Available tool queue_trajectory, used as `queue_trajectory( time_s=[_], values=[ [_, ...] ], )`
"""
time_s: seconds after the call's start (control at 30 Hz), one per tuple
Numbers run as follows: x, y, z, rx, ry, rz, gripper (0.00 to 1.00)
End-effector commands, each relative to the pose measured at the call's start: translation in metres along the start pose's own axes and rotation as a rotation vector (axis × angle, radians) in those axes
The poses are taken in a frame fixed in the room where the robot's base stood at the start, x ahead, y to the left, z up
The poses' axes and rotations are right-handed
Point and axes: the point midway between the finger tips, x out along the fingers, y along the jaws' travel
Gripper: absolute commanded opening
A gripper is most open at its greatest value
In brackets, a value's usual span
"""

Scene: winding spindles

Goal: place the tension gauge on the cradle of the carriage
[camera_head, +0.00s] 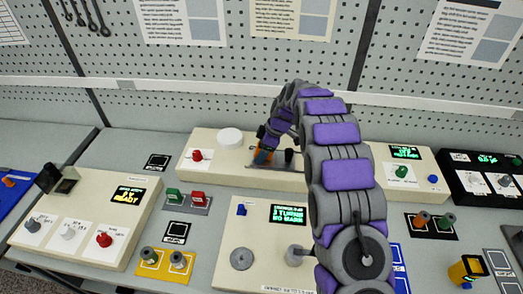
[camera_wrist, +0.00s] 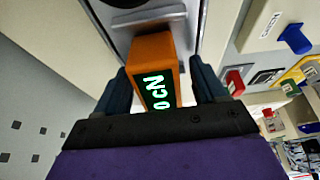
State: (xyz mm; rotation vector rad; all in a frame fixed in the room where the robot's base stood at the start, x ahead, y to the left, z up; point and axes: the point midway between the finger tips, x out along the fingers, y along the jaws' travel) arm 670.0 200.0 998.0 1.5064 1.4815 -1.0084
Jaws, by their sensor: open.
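The tension gauge (camera_wrist: 153,60) is an orange block with a dark face and green digits reading "0 CN" in the wrist view. My gripper (camera_wrist: 163,88) is open, with one dark finger on each side of the gauge. A narrow gap shows at the right finger; contact on the left is unclear.
The grey plate sits on a long cream console (camera_head: 215,170) with a red knob (camera_head: 197,155) and a white disc (camera_head: 230,137). A front console (camera_head: 262,257) carries a grey disc and display. A yellow-orange device (camera_head: 467,270) stands far right. Pegboard closes off the back.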

Motion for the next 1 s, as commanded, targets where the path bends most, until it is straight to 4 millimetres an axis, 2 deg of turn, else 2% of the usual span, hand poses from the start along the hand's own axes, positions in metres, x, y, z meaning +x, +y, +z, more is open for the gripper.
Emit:
queue_trajectory(
  time_s=[0.17,0.8,1.0],
  values=[
    [-0.003,0.000,-0.001,0.000,0.000,-0.001,0.70],
    [-0.141,0.004,-0.004,0.000,0.001,0.005,0.70],
    [-0.167,0.003,-0.004,0.001,0.001,0.003,0.70]
  ],
)
